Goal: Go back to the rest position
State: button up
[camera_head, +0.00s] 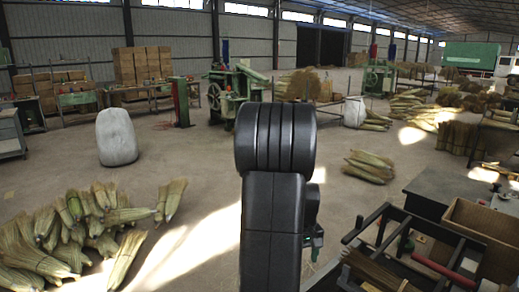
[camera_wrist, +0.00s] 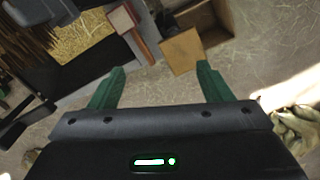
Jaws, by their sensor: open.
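My gripper (camera_wrist: 158,82) shows in the wrist view with its two green fingers spread wide apart. Nothing is between the fingers, so it is open and empty. It hangs above the floor close to a work stand, with a wooden box (camera_wrist: 196,22) and a small wooden block beyond the fingertips. In the head view my black arm rises in the middle of the picture and hides most of my gripper.
A dark-framed work stand (camera_head: 375,222) with an open wooden box (camera_head: 484,222) is at the lower right. Broom bundles (camera_head: 80,225) lie at the lower left, more (camera_head: 369,167) right of centre. A white sack (camera_head: 117,137) stands at left. Green machines (camera_head: 236,92) are farther back.

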jog(key=w+a+f+m, duration=0.3)
jog(key=a+f, duration=0.5)
jog(key=a, duration=0.4)
jog(key=shift+w+f+m+p, duration=0.3)
jog(key=shift+w+f+p, duration=0.05)
jog(key=shift+w, duration=0.2)
jog(key=shift+s+r, duration=0.1)
